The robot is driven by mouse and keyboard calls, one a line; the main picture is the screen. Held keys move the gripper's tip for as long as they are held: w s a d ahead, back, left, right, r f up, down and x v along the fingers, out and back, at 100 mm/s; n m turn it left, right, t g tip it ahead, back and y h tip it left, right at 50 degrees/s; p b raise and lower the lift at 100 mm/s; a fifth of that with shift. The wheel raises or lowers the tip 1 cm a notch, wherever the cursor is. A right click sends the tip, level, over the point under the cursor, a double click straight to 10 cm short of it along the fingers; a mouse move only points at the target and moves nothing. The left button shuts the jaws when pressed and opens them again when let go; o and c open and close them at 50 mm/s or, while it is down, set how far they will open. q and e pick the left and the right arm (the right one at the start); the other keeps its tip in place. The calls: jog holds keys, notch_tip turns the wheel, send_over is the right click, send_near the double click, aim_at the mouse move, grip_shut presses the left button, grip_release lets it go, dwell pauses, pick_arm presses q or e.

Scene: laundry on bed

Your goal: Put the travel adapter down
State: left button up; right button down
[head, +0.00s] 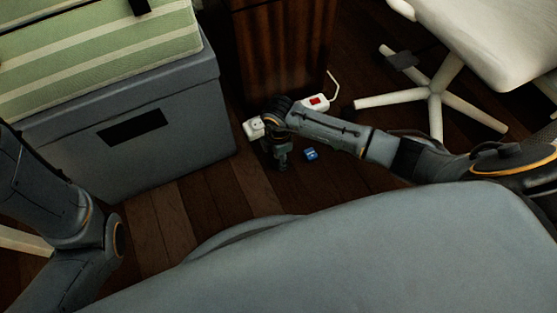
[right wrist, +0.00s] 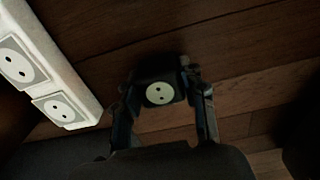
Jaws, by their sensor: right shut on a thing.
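The travel adapter (right wrist: 159,94) is a dark block with a pale round two-hole socket face. In the right wrist view it sits between the two fingers of my right gripper (right wrist: 163,92), which is shut on it. In the head view my right gripper (head: 281,162) points down over the wooden floor, next to the power strip; the adapter cannot be made out clearly there. I cannot tell whether the adapter touches the floor. My left arm shows at the left of the head view, but its gripper is out of the picture.
A white power strip (head: 255,128) with a red switch lies behind my right gripper; its sockets (right wrist: 58,108) show in the right wrist view. A small blue box (head: 311,154) lies just right of the gripper. A grey storage box (head: 190,135) stands left, a white chair base (head: 435,97) right.

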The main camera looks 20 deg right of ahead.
jog(key=shift+r, duration=0.1)
jog(key=shift+f, duration=0.55)
jog(key=c, duration=0.8)
grip_release()
jog(key=shift+o, duration=0.2)
